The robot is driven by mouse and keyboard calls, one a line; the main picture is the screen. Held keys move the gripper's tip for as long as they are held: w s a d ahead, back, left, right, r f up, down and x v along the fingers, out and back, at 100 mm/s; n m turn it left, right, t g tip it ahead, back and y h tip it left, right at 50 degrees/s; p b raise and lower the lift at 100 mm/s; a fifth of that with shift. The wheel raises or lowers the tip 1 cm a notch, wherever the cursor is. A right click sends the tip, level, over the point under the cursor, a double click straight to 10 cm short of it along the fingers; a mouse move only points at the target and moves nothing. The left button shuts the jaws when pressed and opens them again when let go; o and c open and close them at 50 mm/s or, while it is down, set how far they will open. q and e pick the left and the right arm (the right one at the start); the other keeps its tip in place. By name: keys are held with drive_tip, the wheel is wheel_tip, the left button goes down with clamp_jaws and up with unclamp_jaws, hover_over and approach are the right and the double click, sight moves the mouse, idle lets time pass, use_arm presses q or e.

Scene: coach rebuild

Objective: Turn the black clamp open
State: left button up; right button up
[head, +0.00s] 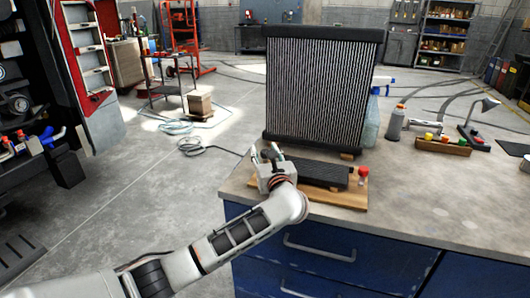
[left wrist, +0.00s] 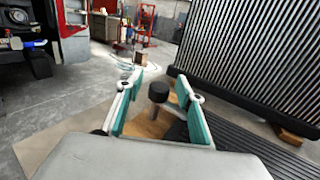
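A black round knob, which looks like the black clamp (left wrist: 158,92), stands on a grey stem above a wooden board (left wrist: 150,128) in the left wrist view. My left gripper (left wrist: 159,82) is open, with its teal-lined fingers on either side of the knob and a visible gap to each. In the head view my left gripper (head: 265,155) is over the left end of the wooden board (head: 340,197), at the bench's left corner. It mostly hides the clamp there. My right gripper is not in view.
A large black-framed finned radiator (head: 318,90) stands upright just behind the board. A dark ribbed block (head: 318,173) and a red-capped piece (head: 363,174) are on the board. A grey bottle (head: 396,124) and a tray of coloured pieces (head: 442,146) stand farther right. The bench top's front right is clear.

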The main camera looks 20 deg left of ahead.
use_arm(q)
clamp_jaws()
